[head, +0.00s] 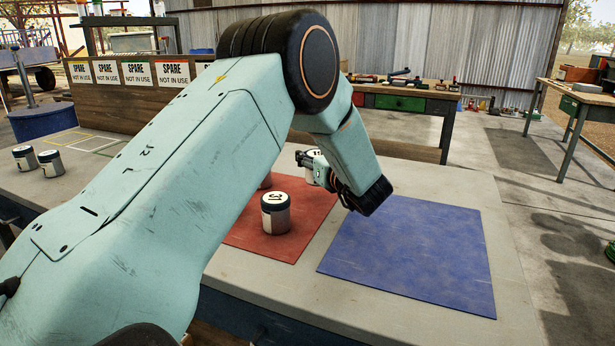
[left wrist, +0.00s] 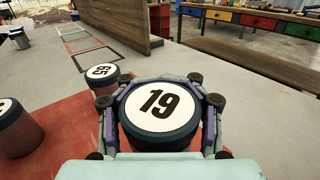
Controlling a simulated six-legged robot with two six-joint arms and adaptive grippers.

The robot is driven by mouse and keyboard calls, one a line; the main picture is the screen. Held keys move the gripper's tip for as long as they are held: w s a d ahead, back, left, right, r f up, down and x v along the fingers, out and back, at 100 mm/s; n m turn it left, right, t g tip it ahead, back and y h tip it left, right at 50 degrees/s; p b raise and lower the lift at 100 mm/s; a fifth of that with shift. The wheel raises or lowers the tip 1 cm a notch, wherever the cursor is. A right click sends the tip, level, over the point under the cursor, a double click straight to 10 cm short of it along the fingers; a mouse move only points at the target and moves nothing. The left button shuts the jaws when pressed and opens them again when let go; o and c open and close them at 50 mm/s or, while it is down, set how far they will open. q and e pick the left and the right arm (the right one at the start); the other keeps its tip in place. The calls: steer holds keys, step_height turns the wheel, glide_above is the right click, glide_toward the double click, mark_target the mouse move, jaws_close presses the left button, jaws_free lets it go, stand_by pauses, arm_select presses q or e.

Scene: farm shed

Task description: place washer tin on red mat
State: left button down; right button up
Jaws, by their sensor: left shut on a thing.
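My left gripper (head: 310,162) is shut on a white tin with a dark lid marked 19 (left wrist: 160,102), seen close up in the left wrist view. In the head view this tin is mostly hidden by the gripper, at the back right part of the red mat (head: 304,226). I cannot tell whether its base touches the mat. A tin marked 31 (head: 275,212) stands upright on the mat, and another tin (head: 266,181) behind it is mostly hidden by my arm. The left wrist view shows a neighbouring tin with a two-digit label (left wrist: 102,74). My right gripper is not in view.
A blue mat (head: 415,250) lies empty to the right of the red one. Two more tins (head: 50,163) stand at the table's left. A wooden board with SPARE signs (head: 130,110) runs along the back of the table. A workbench (head: 410,100) stands beyond.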

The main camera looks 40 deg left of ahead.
arm_select(q)
steer(key=f, duration=0.2)
steer(key=f+b, duration=0.1)
steer(key=shift+d+f, duration=0.15)
steer(key=shift+d, duration=0.1)
steer(key=shift+a+f, duration=0.1)
steer(key=shift+f, duration=0.2)
steer(key=shift+w, duration=0.15)
steer(key=shift+f, duration=0.1)
steer(key=c, duration=1.1)
jaws_free()
steer(key=shift+f, duration=0.1)
steer(key=shift+c, duration=0.2)
steer(key=o, duration=0.6)
